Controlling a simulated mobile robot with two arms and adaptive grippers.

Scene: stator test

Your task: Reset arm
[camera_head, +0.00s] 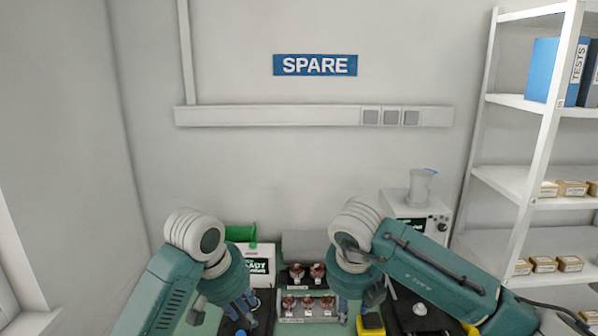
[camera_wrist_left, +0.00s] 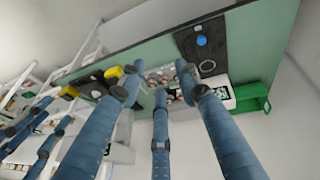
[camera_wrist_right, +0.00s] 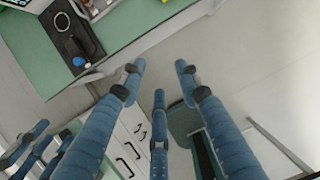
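My left gripper (camera_head: 240,308) hangs over the left part of the workbench in the head view. In the left wrist view its three blue fingers (camera_wrist_left: 155,80) are spread with nothing between them. My right gripper (camera_head: 358,305) hangs right of the bench's middle in the head view, partly hidden by its own wrist. In the right wrist view its fingers (camera_wrist_right: 157,80) are spread and empty, with the floor and the bench edge beyond. Copper-coloured parts (camera_head: 305,302) stand in a rack between the two grippers, apart from both.
A green bin (camera_head: 241,233) and a white labelled box (camera_head: 258,265) stand at the back left. A white machine (camera_head: 418,213) stands at the back right. A shelf rack (camera_head: 520,185) with small boxes is at the right. Yellow bins (camera_head: 370,326) sit near the right gripper.

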